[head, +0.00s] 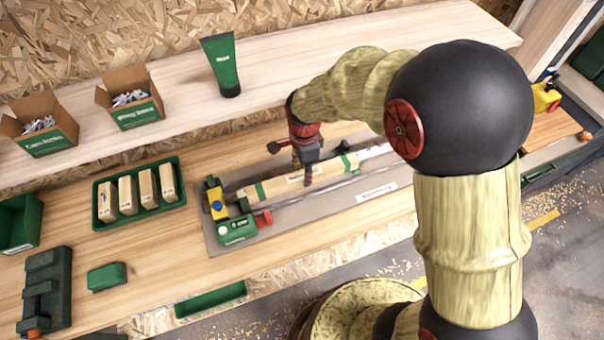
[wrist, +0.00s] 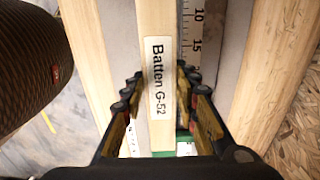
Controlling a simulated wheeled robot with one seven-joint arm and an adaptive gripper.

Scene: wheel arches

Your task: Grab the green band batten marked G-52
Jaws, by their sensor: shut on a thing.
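The batten (head: 283,184) is a pale wooden bar with green bands near its ends, lying along the grey fixture plate on the bench. In the wrist view its label on the batten (wrist: 158,80) reads "Batten G-52". My gripper (head: 303,178) reaches down onto the batten's middle from above. In the wrist view my gripper (wrist: 160,95) has a finger on each side of the batten and is shut on it. Whether the batten is lifted off the plate cannot be told.
A green and yellow fixture block (head: 237,229) with a red handle stands at the plate's left end. A ruler (wrist: 198,30) lies beside the batten. A green tray (head: 98,224) of labelled blocks is to the left. A shelf (head: 290,70) with cartons runs behind.

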